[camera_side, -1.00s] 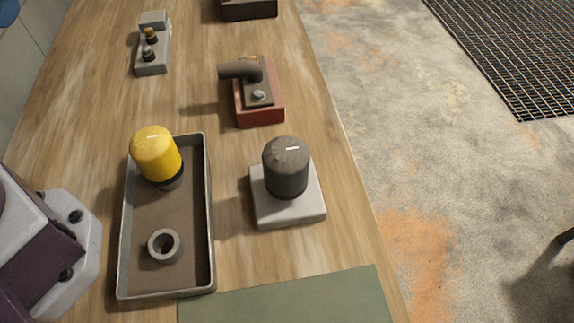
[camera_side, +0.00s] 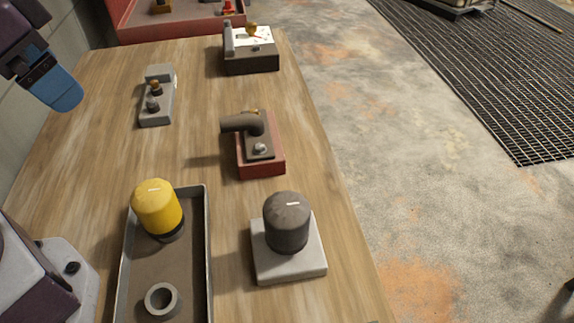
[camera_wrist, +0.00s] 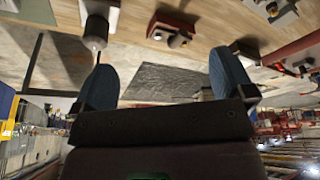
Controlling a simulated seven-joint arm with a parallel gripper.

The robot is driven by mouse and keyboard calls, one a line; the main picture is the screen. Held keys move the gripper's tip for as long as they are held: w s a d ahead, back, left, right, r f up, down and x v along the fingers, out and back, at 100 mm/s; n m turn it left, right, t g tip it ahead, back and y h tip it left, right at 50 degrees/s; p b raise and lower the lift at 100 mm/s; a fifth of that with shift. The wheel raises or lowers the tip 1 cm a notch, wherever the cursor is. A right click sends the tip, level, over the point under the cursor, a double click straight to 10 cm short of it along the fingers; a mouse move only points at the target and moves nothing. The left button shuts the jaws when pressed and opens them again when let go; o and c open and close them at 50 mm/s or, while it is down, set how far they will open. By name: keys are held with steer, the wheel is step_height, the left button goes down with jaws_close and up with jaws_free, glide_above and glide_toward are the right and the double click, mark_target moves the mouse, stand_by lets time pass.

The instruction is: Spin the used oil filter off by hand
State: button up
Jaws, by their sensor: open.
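The used oil filter appears to be the dark grey, dome-topped cylinder (camera_side: 287,222), upright on a pale square block (camera_side: 291,266). A yellow filter (camera_side: 157,208) with a dark base stands in the grey tray (camera_side: 208,250). A grey ring (camera_side: 162,300) lies in the tray. My gripper (camera_side: 62,92) is high at the upper left, well away from the dark filter; one blue finger shows clearly there. In the wrist view my gripper (camera_wrist: 165,82) has its blue fingers wide apart, with nothing between them. A dark cylinder on a pale base (camera_wrist: 96,33), likely the same filter, shows beyond the left finger.
A red block with a bent pipe (camera_side: 248,123) stands behind the filter. A grey block with small knobs (camera_side: 157,105) is at the left. A dark box with a white top (camera_side: 251,48) and a red tray (camera_side: 180,24) stand at the back. Wood between them is bare.

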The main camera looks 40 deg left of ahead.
steer(key=w+d+f+n+g, duration=0.1)
steer(key=w+d+f, duration=0.1)
steer(key=w+d, duration=0.3)
steer(key=w+d+f+n+g, duration=0.1)
steer(key=w+d+f+g, duration=0.15)
steer(key=d, duration=0.45)
steer(key=n, duration=0.8)
glide_above(287, 205)
steer(key=s+a, duration=0.1)
steer(key=s, duration=0.1)
steer(key=shift+g+y, duration=0.25)
steer(key=shift+y, duration=0.15)
steer(key=f, duration=0.6)
steer(key=shift+w+a+f, duration=0.15)
steer(key=shift+w+f, duration=0.05)
steer(key=shift+f, duration=0.15)
steer(key=f+n, duration=0.2)
steer(key=f, duration=0.2)
steer(key=w+f+n, duration=0.1)
steer(key=f, duration=0.2)
steer(key=d+f+n, duration=0.1)
steer(key=f+n, duration=0.1)
steer(key=f, duration=0.2)
steer(key=shift+w+d+f+n, duration=0.1)
steer(key=shift+w+f+n, duration=0.2)
